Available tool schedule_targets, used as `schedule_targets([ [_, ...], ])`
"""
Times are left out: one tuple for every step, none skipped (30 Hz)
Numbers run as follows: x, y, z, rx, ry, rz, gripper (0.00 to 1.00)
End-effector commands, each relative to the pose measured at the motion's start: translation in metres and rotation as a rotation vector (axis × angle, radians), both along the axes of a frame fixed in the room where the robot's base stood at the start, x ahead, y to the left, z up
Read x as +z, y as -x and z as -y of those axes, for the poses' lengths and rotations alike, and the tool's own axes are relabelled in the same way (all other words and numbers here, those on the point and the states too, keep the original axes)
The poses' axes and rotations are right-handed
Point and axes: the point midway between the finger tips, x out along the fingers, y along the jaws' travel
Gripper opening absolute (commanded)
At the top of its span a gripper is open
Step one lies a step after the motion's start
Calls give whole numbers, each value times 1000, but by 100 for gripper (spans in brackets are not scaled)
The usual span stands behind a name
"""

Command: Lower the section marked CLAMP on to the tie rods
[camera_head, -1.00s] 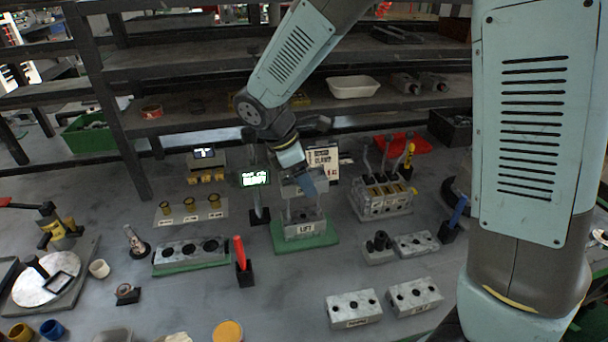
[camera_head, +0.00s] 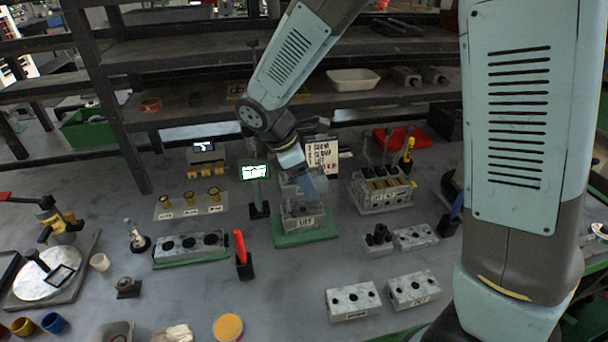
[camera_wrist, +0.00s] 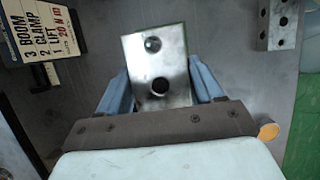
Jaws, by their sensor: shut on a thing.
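My gripper (camera_head: 306,187) is shut on a grey metal section (camera_wrist: 152,45), which sits between the blue fingers in the wrist view. Two dark round holes show on its face. The marking on the held section cannot be read, so I cannot confirm CLAMP. In the head view it is right over the section labelled LIFT (camera_head: 303,222), which sits on a green base (camera_head: 318,236). Whether the two sections touch cannot be told. The tie rods cannot be made out; the gripper and held section cover that spot.
A sign (camera_head: 322,154) listing BOOM, CLAMP, LIFT stands behind the stack. A lit display (camera_head: 254,172) is close on its left, an assembled valve block (camera_head: 382,192) on its right. Two loose sections (camera_head: 353,302) (camera_head: 413,290) lie in front. A red-handled tool (camera_head: 240,247) stands left.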

Motion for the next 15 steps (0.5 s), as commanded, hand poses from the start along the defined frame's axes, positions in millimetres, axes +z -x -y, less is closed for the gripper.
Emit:
schedule_targets([
  [-1, 0, 0, 0, 0, 0, 16],
  [-1, 0, 0, 0, 0, 0, 16],
  [-2, 0, 0, 0, 0, 0, 16],
  [-3, 0, 0, 0, 0, 0, 16],
  [-3, 0, 0, 0, 0, 0, 16],
  [-4, 0, 0, 0, 0, -1, 16],
  [-5, 0, 0, 0, 0, -1, 16],
  [-6, 0, 0, 0, 0, -1, 16],
  [-6, 0, 0, 0, 0, -1, 16],
  [-7, 0, 0, -1, 0, -1, 16],
  [-7, 0, 0, -1, 0, -1, 16],
  [-8, 0, 0, -1, 0, -1, 16],
  [-9, 0, 0, -1, 0, 0, 16],
  [-9, 0, 0, -1, 0, 0, 16],
  [-10, 0, 0, -1, 0, 0, 16],
])
